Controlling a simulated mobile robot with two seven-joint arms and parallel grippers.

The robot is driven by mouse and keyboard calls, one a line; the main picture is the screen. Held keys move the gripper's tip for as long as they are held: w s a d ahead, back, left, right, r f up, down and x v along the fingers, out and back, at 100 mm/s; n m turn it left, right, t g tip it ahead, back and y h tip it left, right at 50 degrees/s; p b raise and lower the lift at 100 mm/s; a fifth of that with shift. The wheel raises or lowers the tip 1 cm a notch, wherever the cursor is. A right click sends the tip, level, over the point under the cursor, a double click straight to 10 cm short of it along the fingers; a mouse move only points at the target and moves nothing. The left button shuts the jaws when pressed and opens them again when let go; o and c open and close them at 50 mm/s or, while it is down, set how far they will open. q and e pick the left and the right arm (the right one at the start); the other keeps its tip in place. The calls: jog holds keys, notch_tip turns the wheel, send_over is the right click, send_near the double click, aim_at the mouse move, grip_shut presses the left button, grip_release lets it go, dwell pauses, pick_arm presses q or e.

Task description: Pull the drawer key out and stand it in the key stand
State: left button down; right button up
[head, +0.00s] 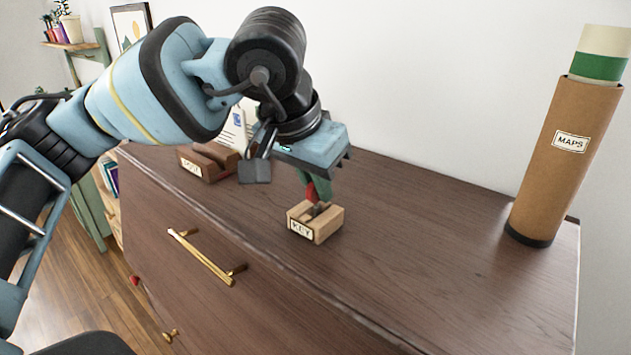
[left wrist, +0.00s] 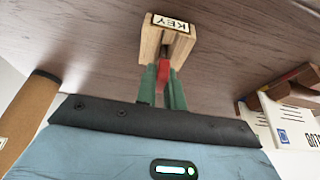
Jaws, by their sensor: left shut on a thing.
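My left gripper (head: 313,192) is above the dresser top, its green fingers pointing down and shut on the red-headed key (head: 311,191). In the left wrist view the key's red head (left wrist: 163,71) shows between the two fingers (left wrist: 162,85). The key stand (head: 323,224), a small light-wood block with a KEY label, is directly below the fingers; it also shows in the left wrist view (left wrist: 168,40). The key's lower end meets the stand's slotted top, but how deep it sits is hidden. My right gripper is not in view.
A brown MAPS tube (head: 563,150) stands at the right end of the dresser top (head: 420,225). A wooden letter holder (head: 205,160) with envelopes is at the back left. A brass drawer handle (head: 205,258) and a small red thing (head: 134,281) are on the dresser front.

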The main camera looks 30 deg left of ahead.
pick_arm(q)
jog(key=shift+a+f, duration=0.1)
jog(key=shift+f, duration=0.1)
jog(key=shift+f, duration=0.1)
jog(key=shift+f, duration=0.15)
jog(key=c, duration=1.5)
grip_release()
jog(key=shift+s+r, duration=0.15)
jog(key=shift+r, duration=0.3)
jog(key=v, duration=0.7)
